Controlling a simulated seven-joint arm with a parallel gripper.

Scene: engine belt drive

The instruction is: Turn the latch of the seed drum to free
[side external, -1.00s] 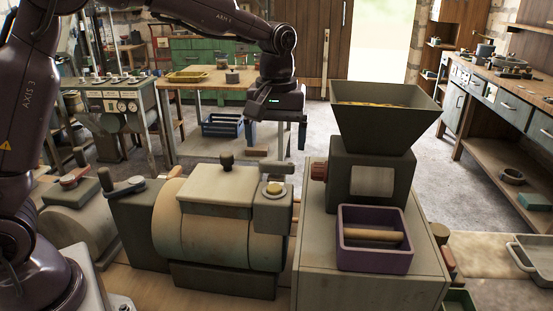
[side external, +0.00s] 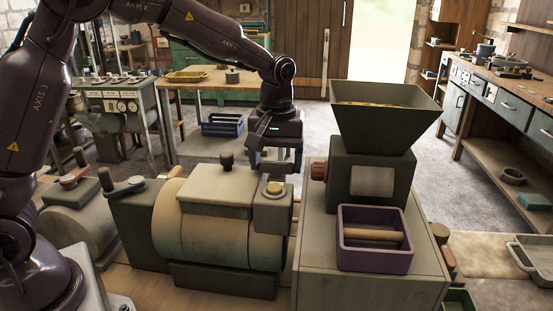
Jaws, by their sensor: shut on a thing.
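The seed drum (side external: 208,232) is a pale, rounded housing in the middle of the side view, with a flat lid (side external: 218,183) and a dark knob (side external: 226,160) on top. A grey block with a round brass-coloured button (side external: 274,188) sits at the drum's right end. My gripper (side external: 276,166) points down just behind and above this block. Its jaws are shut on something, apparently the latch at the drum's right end. The block and the fingers hide most of the latch, so its angle cannot be told.
A machine with a dark hopper (side external: 385,122) stands close to the right of my gripper, with a purple tray (side external: 375,262) on its front. Left of the drum is a dark box with a lever (side external: 122,189).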

